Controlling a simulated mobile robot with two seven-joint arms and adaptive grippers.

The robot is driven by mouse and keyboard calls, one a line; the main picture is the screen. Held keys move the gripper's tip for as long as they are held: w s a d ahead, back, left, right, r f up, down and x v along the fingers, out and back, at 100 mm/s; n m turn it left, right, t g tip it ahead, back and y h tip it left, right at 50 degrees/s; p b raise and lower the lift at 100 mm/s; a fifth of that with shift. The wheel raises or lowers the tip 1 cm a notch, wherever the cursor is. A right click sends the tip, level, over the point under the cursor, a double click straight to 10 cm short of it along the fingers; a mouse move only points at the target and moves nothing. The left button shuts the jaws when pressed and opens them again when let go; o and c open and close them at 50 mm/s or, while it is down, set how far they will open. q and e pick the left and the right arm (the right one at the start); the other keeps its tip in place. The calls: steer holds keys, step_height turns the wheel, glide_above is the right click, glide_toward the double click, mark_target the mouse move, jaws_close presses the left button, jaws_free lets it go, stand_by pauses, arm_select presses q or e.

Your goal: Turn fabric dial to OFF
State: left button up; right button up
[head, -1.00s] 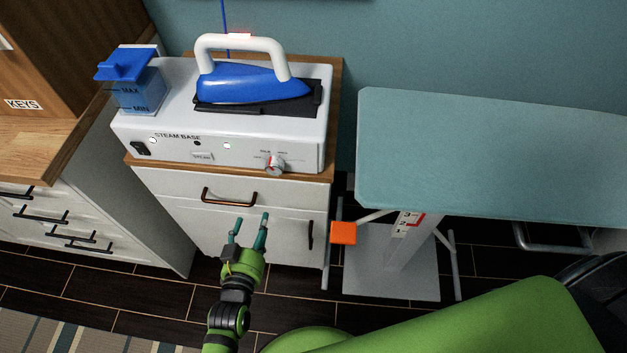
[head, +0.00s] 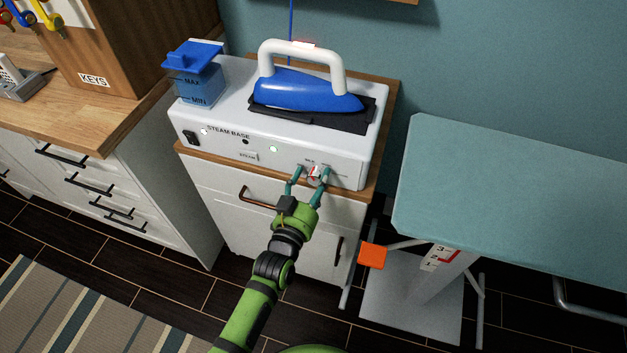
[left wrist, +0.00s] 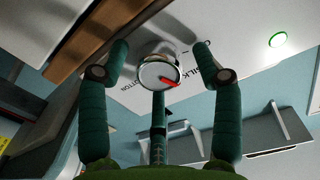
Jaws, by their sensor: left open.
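The fabric dial (head: 315,174) is a small round silver knob with a red pointer on the front of the white steam base (head: 225,152). My left gripper (head: 311,172) is open, with one teal finger on each side of the dial. In the left wrist view gaps show between the fingers and the dial. The OFF label cannot be read. My right gripper is not in view.
A blue iron (head: 305,92) rests on top of the steam base, beside a blue water tank (head: 195,80). A green light (head: 273,149) glows on the front panel. The white cabinet (head: 225,205) is below. A teal ironing board (head: 510,190) stands to the right.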

arm_select(q)
steer(key=c, duration=1.1)
steer(key=shift+c, duration=0.2)
steer(key=n, duration=0.4)
steer(key=shift+r+n, duration=0.1)
steer(key=shift+n, duration=0.2)
steer(key=n, duration=0.5)
steer(key=shift+n, duration=0.4)
steer(key=o, duration=1)
steer(key=shift+o, duration=0.7)
